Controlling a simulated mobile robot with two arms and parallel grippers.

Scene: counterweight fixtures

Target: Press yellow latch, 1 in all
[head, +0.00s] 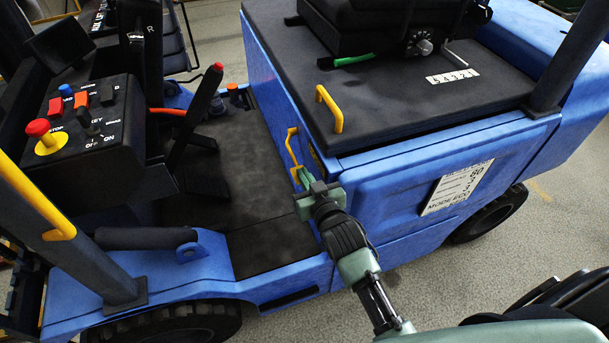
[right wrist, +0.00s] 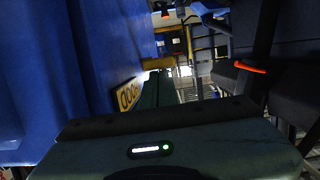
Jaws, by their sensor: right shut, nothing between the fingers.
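The yellow latch (head: 291,143) is a thin bent bar on the blue inner side wall of the forklift's seat box, beside the floor well. It also shows in the right wrist view as a yellow bar (right wrist: 154,62) just beyond my fingers. My right gripper (head: 304,176) is shut and empty, with its green fingertips at the lower end of the latch. I cannot tell whether they touch it. The fingers also show in the right wrist view (right wrist: 151,92). My left gripper is in neither view.
A yellow handle (head: 331,108) stands on the black hood (head: 400,110) above the latch. A yellow label (right wrist: 128,95) is on the blue wall beside my fingers. The control console (head: 75,130) and a lever (head: 200,105) with a red knob stand left. The dark floor well (head: 240,170) is open.

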